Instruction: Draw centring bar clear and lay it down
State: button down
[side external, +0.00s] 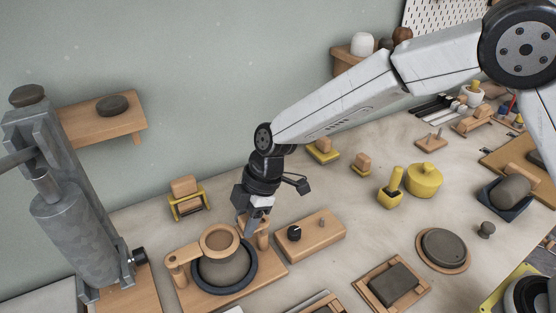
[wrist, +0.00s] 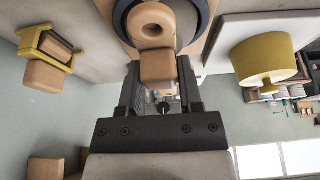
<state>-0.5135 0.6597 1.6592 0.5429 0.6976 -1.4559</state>
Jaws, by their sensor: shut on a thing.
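The centring bar (side external: 185,259) is a light wooden bar with a large ring. Its ring sits over the grey-brown clay lump (side external: 222,272) on the round dark-rimmed wheel (side external: 213,290). My gripper (side external: 249,226) points down at the right end of the bar, beside a wooden post (side external: 264,236). In the wrist view my gripper (wrist: 159,78) is shut on a wooden block-like end of the bar (wrist: 158,66), with the ring (wrist: 152,26) just beyond. I cannot tell whether the bar touches its supports or the clay.
A wooden block with a black knob (side external: 317,238) stands close on the right. A grey metal machine (side external: 85,235) stands at left. A yellow-framed wooden piece (side external: 187,198) is behind. A framed grey slab (side external: 394,284) and a yellow pot (side external: 424,181) are farther right, with bare table between.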

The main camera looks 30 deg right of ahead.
jog(key=shift+r, duration=0.15)
jog(key=shift+r, duration=0.8)
jog(key=shift+w+d, duration=0.15)
jog(key=shift+d, duration=0.35)
jog(key=s+d+f+m+t, duration=0.1)
jog(key=s+d+m, duration=0.1)
jog(key=d, duration=0.8)
jog(key=s+d+f+m+t, duration=0.1)
jog(key=d+m, duration=0.3)
jog(key=d, duration=0.7)
jog(key=s+d+f+m+t+h, duration=0.1)
jog(key=s+d+m, duration=0.2)
jog(key=d, duration=0.7)
jog(key=shift+s+d+f, duration=0.15)
jog(key=shift+s+f, duration=0.05)
jog(key=shift+s, duration=0.25)
jog(key=shift+f, duration=0.1)
jog(key=shift+f, duration=2.1)
